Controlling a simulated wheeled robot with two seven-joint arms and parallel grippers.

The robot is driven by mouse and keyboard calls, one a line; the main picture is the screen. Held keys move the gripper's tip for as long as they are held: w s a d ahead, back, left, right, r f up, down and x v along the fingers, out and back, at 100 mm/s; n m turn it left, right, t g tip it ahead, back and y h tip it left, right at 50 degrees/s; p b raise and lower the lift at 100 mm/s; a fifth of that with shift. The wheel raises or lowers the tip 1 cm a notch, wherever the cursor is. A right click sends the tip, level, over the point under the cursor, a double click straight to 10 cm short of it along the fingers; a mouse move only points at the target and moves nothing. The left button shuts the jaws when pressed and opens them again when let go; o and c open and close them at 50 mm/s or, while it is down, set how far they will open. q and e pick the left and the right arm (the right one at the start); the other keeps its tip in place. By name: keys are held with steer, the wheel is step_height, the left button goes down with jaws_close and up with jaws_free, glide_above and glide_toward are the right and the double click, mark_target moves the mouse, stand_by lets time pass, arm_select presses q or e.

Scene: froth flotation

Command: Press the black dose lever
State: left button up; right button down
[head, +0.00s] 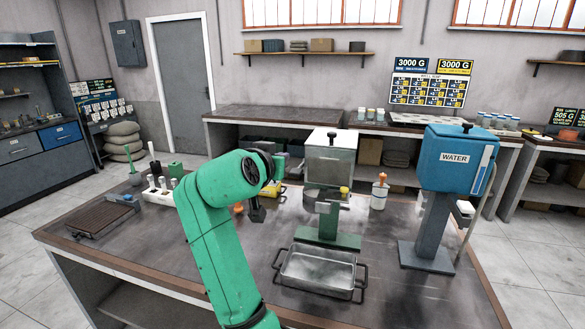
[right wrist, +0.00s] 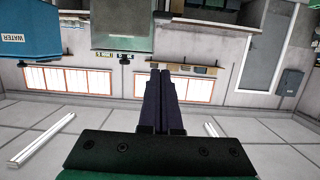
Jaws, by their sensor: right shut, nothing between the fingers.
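I cannot make out the black dose lever for sure. A small black part (head: 332,134) sits on top of the steel and glass cell (head: 328,165), whose green stand is at the middle of the bench. In the right wrist view, which is upside down, the cell (right wrist: 122,25) is beyond my fingers and off to one side. My right gripper (right wrist: 161,72) is shut and empty; its dark fingers lie together. In the head view a green arm of mine reaches over the bench left of the cell, hiding part of the bench behind it. My left gripper is not in view.
A blue water tank (head: 455,160) on a grey stand is at the right. A metal tray (head: 317,273) lies in front of the cell. A white bottle with an orange top (head: 379,192) stands between cell and tank. A dark rack (head: 103,216) is at the far left.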

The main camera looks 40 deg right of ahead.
steer(key=shift+d+f, duration=0.1)
steer(key=p, duration=0.6)
glide_above(293, 173)
steer(key=shift+s+f, duration=0.15)
steer(key=shift+f, duration=0.8)
steer(key=f, duration=0.4)
steer(key=shift+a+f+p, duration=0.25)
steer(key=shift+p, duration=0.1)
